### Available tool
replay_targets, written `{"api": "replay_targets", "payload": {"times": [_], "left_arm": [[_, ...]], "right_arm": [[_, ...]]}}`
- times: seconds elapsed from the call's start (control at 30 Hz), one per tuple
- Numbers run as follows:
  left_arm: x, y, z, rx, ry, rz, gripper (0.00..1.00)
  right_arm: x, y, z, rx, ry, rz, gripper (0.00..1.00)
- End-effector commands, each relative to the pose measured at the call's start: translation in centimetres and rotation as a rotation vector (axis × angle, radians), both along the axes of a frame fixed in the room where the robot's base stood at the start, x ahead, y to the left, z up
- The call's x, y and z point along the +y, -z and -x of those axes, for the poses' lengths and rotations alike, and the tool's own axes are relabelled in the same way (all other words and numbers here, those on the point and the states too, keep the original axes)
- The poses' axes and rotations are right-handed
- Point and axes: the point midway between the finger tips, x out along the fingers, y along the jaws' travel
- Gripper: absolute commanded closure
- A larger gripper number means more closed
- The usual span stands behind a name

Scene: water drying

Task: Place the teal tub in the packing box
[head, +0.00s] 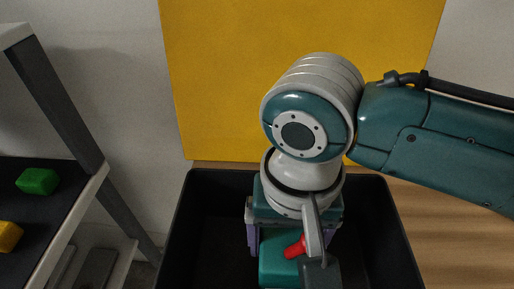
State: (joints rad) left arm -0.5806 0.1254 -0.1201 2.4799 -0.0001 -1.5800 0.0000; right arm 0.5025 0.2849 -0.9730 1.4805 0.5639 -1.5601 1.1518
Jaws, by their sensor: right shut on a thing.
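The packing box (183,226) is a black open-topped box at the lower middle, cut off by the bottom edge. My right arm comes in from the right and its gripper (290,252) points down over the inside of the box. The gripper is shut on the teal tub (277,272), which shows below it within the box outline. A red item (295,247) shows at the top of the tub. The tub's lower part is out of the frame, so I cannot tell whether it touches the box floor. My left gripper is not in view.
A dark shelf (42,215) with pale edges stands at the left, holding a green block (37,181) and a yellow block (9,236). A wooden table (430,225) extends right of the box. A yellow panel (215,80) stands behind it.

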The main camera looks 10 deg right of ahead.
Motion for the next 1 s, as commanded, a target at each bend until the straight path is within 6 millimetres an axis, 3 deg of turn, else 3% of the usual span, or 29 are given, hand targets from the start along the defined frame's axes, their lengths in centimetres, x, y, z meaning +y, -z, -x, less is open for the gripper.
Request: {"api": "replay_targets", "payload": {"times": [0.03,0.17,0.57,0.6,0.73,1.0], "left_arm": [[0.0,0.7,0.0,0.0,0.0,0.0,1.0],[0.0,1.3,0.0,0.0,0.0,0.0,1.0],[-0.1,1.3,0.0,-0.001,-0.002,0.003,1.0],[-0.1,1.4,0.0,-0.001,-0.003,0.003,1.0],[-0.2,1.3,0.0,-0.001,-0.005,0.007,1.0],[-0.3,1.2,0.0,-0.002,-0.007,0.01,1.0]], "right_arm": [[0.0,1.3,0.1,0.002,0.001,0.001,0.92],[0.0,3.0,0.0,0.001,0.0,0.001,0.92],[0.0,3.5,0.0,0.001,0.001,0.0,0.92],[0.0,3.5,0.0,0.001,0.0,0.0,0.14],[0.0,3.5,0.0,0.001,0.0,0.0,0.0],[0.0,3.2,0.0,0.0,0.0,0.0,0.0]]}}
